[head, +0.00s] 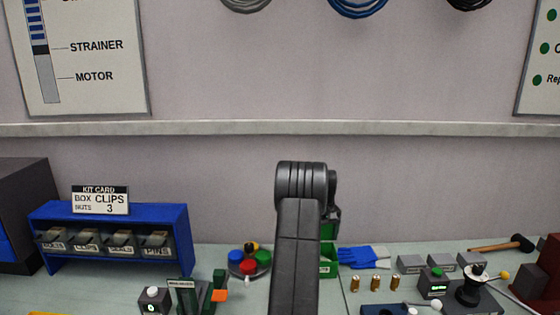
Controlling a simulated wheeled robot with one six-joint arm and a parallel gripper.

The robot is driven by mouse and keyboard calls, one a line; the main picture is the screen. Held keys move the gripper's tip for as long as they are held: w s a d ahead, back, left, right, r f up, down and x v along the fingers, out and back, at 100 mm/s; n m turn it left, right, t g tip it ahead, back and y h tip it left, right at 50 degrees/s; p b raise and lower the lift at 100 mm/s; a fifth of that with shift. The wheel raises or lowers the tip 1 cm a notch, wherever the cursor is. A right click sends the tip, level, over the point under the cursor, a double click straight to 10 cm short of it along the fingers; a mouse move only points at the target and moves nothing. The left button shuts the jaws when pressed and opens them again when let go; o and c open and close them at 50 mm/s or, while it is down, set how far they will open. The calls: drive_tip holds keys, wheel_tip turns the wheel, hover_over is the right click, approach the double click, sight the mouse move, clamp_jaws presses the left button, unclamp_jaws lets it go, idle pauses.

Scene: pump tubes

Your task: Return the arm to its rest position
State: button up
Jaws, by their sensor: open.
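My arm (298,250) rises from the bottom middle of the head view and bends at a dark joint (301,180). A further dark part of my arm shows just right of that joint and runs down behind the upright link. The fingers of my gripper do not show; the arm hides that area. No held object can be seen.
A blue rack (110,217) of labelled bins stands at the left. A round holder with coloured caps (249,262) and a green bin (328,262) flank my arm. Blue gloves (362,258), brass fittings (375,283), grey blocks and a hammer (503,243) lie right.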

drive_tip(key=shift+r+p, duration=0.1)
drive_tip(key=shift+p, duration=0.35)
drive_tip(key=shift+r+p, duration=0.9)
drive_tip(key=shift+r, duration=0.5)
